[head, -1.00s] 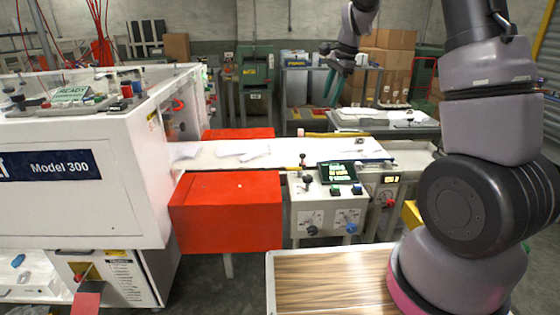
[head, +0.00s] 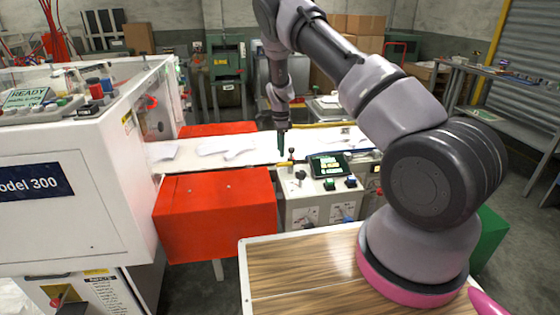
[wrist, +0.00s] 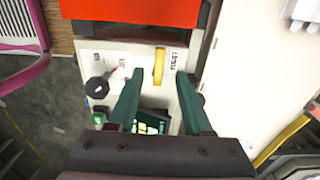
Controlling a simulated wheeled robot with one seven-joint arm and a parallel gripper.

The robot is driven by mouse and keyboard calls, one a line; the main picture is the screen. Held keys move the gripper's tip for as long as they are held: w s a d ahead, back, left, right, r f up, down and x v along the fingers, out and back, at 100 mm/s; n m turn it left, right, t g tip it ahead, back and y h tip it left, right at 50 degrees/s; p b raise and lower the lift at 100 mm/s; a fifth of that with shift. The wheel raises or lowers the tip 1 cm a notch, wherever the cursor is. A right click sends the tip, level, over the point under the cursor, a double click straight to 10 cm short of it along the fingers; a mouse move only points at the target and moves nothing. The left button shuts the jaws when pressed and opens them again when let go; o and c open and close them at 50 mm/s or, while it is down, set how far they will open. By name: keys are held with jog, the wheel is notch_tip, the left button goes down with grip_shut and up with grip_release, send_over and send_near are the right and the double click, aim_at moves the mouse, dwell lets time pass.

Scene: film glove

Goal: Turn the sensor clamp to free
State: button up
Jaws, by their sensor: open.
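A control box (head: 303,207) stands by the white conveyor; its pale top plate (wrist: 135,58) shows in the wrist view. On that plate a small yellow lever (wrist: 158,66), which looks like the sensor clamp, lies beside printed lettering. A black knob (wrist: 97,88) with a red pointer sits to its left. My gripper (wrist: 160,75) is open and empty, its green fingers on either side of the lever in the wrist picture. In the head view my gripper (head: 281,153) points down over the back of the box. Whether the fingers touch the lever I cannot tell.
A small screen (head: 327,165) and green buttons are on the box top, close to the fingers. A red guard (head: 215,215) stands left of the box. The white conveyor (head: 200,157) carries pale film pieces. A large white machine (head: 70,180) is at left.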

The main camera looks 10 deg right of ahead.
notch_tip(320, 180, down, 6)
jog(key=shift+d, duration=0.1)
grip_shut()
